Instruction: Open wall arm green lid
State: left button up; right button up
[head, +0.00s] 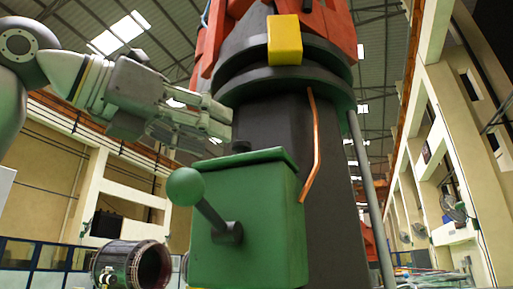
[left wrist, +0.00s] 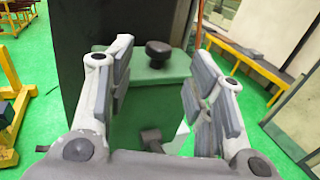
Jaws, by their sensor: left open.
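A green box (head: 255,225) with a green lid (head: 245,159) stands against a dark column in the head view. The lid looks closed and has a small black knob (head: 241,146) on top. A lever with a green ball (head: 185,187) sticks out from the box front. My left gripper (head: 222,120) is open and empty, above and left of the lid, close to the knob. In the left wrist view the knob (left wrist: 158,50) and lid (left wrist: 158,72) appear between the spread fingers (left wrist: 160,90), beyond their tips. My right gripper is not in view.
The dark column (head: 335,200) rises behind the box, with an orange pipe (head: 316,145) and a yellow block (head: 285,40) on it. A dark cylindrical part (head: 130,264) is at lower left. The left wrist view shows green floor, a yellow frame (left wrist: 12,100) and a bench (left wrist: 245,58).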

aim_at(238, 141)
pick_arm(q)
jog(key=p+x, duration=0.2)
jog(key=x, duration=0.5)
jog(key=shift+s+r+p, duration=0.1)
jog(key=shift+p, duration=0.2)
jog(key=shift+w+d, duration=0.35)
jog(key=shift+w, duration=0.1)
jog(key=shift+s+a, duration=0.1)
jog(key=shift+a, duration=0.15)
jog(key=c, duration=1.1)
grip_shut()
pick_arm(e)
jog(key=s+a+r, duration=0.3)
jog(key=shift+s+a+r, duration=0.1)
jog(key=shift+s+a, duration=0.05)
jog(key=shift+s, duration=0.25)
